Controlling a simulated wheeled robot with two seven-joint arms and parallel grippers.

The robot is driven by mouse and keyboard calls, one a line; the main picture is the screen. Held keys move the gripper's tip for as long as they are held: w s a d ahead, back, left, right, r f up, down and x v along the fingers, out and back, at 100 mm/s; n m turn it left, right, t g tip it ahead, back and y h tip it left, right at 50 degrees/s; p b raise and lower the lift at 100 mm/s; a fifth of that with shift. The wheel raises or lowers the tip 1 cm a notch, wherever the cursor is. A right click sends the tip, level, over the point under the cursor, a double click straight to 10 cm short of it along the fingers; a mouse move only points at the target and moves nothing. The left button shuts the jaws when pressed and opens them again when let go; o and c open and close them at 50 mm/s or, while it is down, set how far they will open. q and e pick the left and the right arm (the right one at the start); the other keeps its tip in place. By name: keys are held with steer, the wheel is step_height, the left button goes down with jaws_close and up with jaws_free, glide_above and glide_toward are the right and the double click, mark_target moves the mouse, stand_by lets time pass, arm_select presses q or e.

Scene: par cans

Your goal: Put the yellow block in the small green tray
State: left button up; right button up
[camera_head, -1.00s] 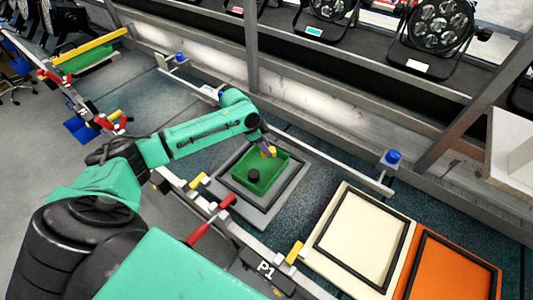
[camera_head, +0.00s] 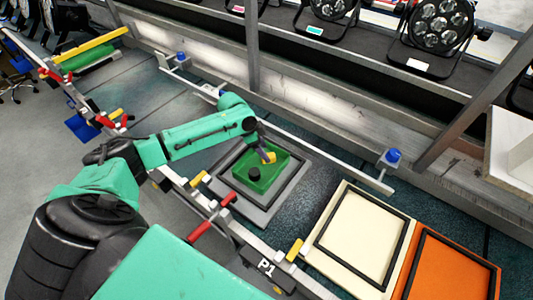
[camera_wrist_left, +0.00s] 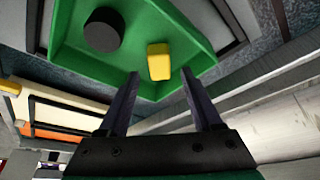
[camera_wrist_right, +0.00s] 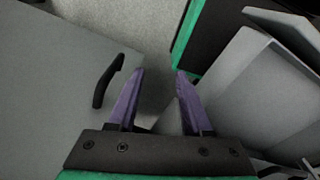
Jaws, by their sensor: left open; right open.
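The small green tray (camera_head: 245,180) sits on a grey plate with a black frame. The yellow block (camera_head: 270,157) is inside the tray's outline, near its back right wall, beside a black round piece (camera_head: 254,174). In the left wrist view the block (camera_wrist_left: 159,62) shows against the green tray (camera_wrist_left: 75,58), just beyond my fingertips; I cannot tell if it rests flat on the floor. My left gripper (camera_head: 265,150) is over the tray's back edge; its fingers (camera_wrist_left: 160,76) are apart with nothing between them. My right gripper (camera_wrist_right: 158,74) is open and empty, away from the tray.
A cream framed panel (camera_head: 345,234) and an orange one (camera_head: 448,272) lie to the right. A metal rail with a blue knob (camera_head: 392,156) runs behind the tray. Red and yellow handles line the front rail. Grey panels (camera_wrist_right: 60,80) surround my right gripper.

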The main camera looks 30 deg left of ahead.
arm_select(q)
steer(key=b+v, duration=0.1)
steer(key=v, duration=0.8)
steer(key=shift+s+a+r, duration=0.1)
steer(key=shift+s, duration=0.05)
